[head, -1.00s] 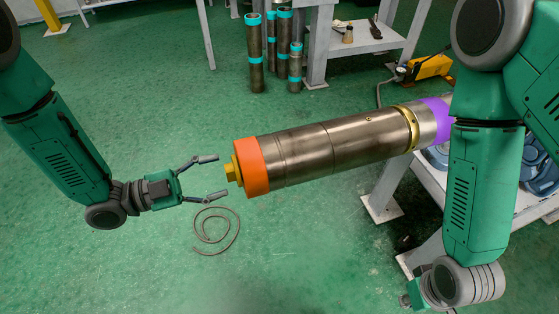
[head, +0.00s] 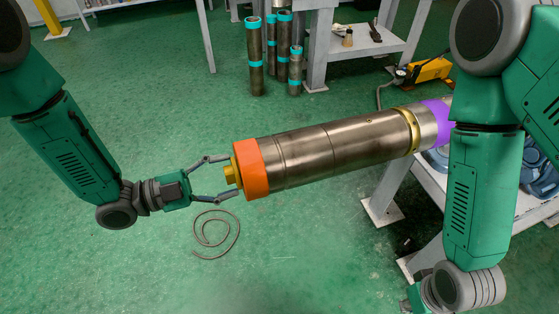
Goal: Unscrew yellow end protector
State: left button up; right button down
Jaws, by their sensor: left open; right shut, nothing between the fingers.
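The yellow end protector (head: 231,171) is a small stepped piece at the left end of a long metal cylinder (head: 335,146). A wide orange band (head: 256,168) sits right behind it. The cylinder lies nearly level, its right end a little higher. My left gripper (head: 231,175) is open, facing the protector from the left. One finger reaches just above the yellow piece and the other just below it. Whether either finger touches it I cannot tell. My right arm hangs at the right, and its gripper fingers are outside the picture at the bottom.
A purple band (head: 437,122) marks the cylinder's right end, near my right arm. Several upright pipes with teal bands (head: 255,65) stand behind. A yellow pump (head: 432,69) is at the back right. A coiled cable (head: 215,233) lies on the open green floor.

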pick_arm(q)
grip_shut()
jog(key=shift+a+n+p, duration=0.1)
jog(key=shift+n+p, duration=1.4)
jog(key=shift+n, duration=5.6)
jog(key=n+p, duration=0.1)
jog(key=n, duration=1.3)
jog(key=shift+g, duration=0.3)
